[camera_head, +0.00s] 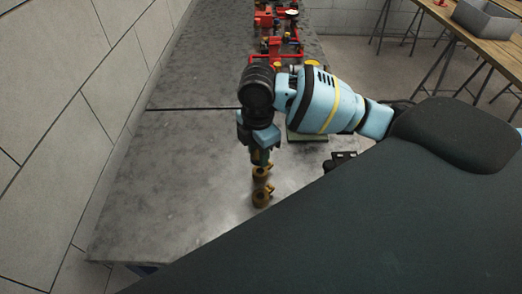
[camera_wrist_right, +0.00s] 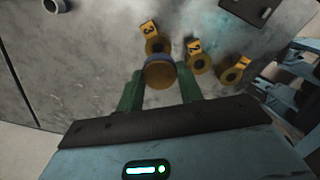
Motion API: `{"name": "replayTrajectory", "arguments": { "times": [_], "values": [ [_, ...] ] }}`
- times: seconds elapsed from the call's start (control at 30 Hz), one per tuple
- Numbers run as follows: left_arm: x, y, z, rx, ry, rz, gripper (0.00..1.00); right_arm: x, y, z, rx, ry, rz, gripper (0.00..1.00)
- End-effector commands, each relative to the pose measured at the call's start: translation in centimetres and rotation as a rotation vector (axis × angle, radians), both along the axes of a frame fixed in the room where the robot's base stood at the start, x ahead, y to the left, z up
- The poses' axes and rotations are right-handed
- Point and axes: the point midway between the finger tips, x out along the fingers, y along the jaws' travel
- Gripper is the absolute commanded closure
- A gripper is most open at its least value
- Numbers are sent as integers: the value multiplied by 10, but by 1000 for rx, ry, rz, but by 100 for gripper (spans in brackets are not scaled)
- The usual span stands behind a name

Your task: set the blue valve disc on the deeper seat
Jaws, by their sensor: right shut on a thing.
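My right gripper (camera_head: 261,150) points down over the metal table. In the right wrist view its green fingers (camera_wrist_right: 159,88) are shut on a round brass-coloured piece with a blue-grey rim (camera_wrist_right: 158,72); I take it for the blue valve disc. Just beyond it is a brass seat with tag 3 (camera_wrist_right: 157,44), partly covered by the held piece. To its right are the seat with tag 2 (camera_wrist_right: 199,62) and a third seat (camera_wrist_right: 232,75), whose tag I cannot read. Two seats show below the gripper in the head view (camera_head: 262,197). Their depths cannot be told. My left gripper is not in view.
Red pump pipework (camera_head: 275,45) stands at the far end of the table (camera_head: 180,190). A small ring-shaped part (camera_wrist_right: 56,6) and a dark block (camera_wrist_right: 248,9) lie beyond the seats. A wall runs along the left. The table left of the seats is clear.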

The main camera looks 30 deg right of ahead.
Motion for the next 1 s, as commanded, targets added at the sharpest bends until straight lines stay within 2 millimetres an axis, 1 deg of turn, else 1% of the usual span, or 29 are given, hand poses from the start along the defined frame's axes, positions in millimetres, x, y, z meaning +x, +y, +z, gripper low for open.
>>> {"name": "replayTrajectory", "arguments": {
  "times": [0.13,0.3,0.7,0.87,1.0],
  "values": [
    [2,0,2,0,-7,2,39,1,-4,-2,-1,3,122,92],
    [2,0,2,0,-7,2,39,2,-5,-3,-1,4,177,92],
    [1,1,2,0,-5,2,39,2,-6,-4,-2,4,179,92],
    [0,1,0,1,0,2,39,2,-6,-10,-2,5,178,92],
    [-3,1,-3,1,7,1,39,1,-6,-19,-2,8,178,92]
  ]
}}
